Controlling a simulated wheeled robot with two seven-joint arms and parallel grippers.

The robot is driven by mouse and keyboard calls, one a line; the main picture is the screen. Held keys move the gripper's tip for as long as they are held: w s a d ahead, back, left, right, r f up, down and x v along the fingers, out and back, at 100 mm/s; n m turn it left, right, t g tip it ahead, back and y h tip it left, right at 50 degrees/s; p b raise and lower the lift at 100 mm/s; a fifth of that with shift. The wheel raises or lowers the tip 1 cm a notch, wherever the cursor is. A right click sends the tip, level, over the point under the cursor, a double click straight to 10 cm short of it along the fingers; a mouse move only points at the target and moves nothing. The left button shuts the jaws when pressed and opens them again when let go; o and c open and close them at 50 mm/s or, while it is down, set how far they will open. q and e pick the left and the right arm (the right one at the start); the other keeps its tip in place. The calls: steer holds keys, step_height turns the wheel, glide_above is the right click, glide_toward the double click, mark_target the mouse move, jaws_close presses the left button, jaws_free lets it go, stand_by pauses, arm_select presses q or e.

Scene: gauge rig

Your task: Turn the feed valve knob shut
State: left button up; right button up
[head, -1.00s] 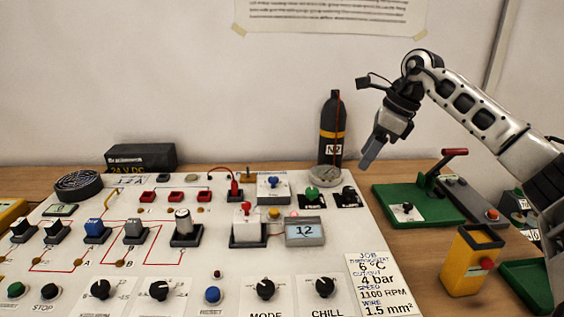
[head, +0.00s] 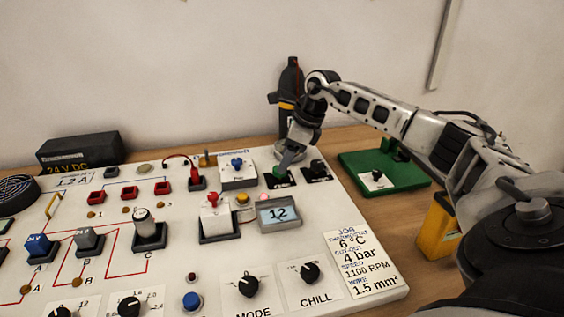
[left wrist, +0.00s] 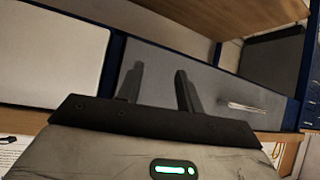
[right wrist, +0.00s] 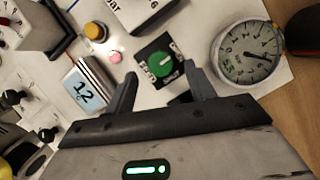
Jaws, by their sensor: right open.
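The green knob (right wrist: 161,66) sits on a black plate with white lettering that includes SHUT. Whether a finger touches the knob cannot be told. My left gripper (left wrist: 158,72) shows only in its wrist view, open and empty, facing a blue-edged grey surface.
A round dial gauge (right wrist: 248,53) stands right beside the plate. A display reading 12 (head: 279,213) and a dark bottle (head: 291,77) are nearby. A green board (head: 395,178) lies right of the panel.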

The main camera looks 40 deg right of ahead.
steer(key=shift+x, duration=1.5)
steer(key=shift+c, duration=0.2)
steer(key=c, duration=0.9)
